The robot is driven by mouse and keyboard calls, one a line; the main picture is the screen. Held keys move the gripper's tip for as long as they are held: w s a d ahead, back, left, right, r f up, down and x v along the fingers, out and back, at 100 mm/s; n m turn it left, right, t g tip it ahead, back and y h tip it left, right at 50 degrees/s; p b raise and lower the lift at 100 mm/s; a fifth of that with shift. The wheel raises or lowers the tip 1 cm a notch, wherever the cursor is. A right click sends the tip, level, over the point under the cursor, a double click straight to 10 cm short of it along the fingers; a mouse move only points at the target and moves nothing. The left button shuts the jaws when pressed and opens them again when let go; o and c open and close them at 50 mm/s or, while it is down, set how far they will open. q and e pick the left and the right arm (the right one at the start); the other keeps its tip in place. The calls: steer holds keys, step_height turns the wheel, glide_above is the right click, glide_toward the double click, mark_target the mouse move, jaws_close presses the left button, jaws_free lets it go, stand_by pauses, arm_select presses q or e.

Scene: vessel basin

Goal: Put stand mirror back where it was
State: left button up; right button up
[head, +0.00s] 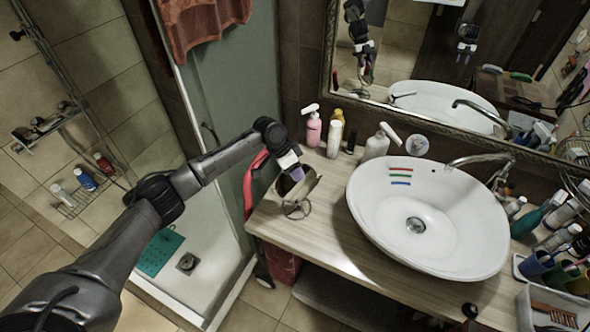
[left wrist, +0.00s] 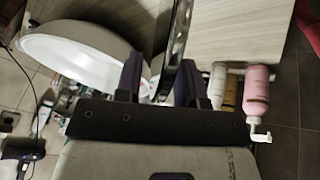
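The stand mirror (head: 312,187) is a small round mirror on a thin wire stand, at the left end of the wooden counter, left of the basin. Its base appears to rest on the counter. My left gripper (head: 292,172) is at the mirror's upper edge. In the left wrist view the mirror (left wrist: 174,50) shows nearly edge-on between the two fingers of the left gripper (left wrist: 160,82). The fingers are apart, with a gap between the left finger and the mirror. My right gripper does not show directly, only what looks like its reflection in the wall mirror.
The white basin (head: 430,215) fills the counter's middle. The large wall mirror (head: 440,60) is above. Several bottles and cups crowd the right end.

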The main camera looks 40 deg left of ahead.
arm_select(q)
steer(key=b+v, duration=0.1)
steer(key=v, duration=1.1)
steer(key=s+d+f+m+y, duration=0.1)
steer(key=s+d+f, duration=0.7)
steer(key=d+f, duration=0.25)
steer(key=s+d+f, duration=0.8)
steer(key=d+f, duration=0.1)
steer(key=f, duration=0.2)
steer(key=s+n+y, duration=0.1)
steer(key=s+n, duration=0.1)
steer(key=s, duration=0.8)
steer(key=s+d+n+t+y, duration=0.1)
steer(key=s+n+y, duration=0.1)
steer(key=s, duration=0.8)
steer(key=shift+s+d+r+n, duration=0.25)
steer(key=shift+s+d+n, duration=0.05)
steer(key=shift+n, duration=0.1)
step_height(320, 180, up, 14)
steer(key=p, duration=1.4)
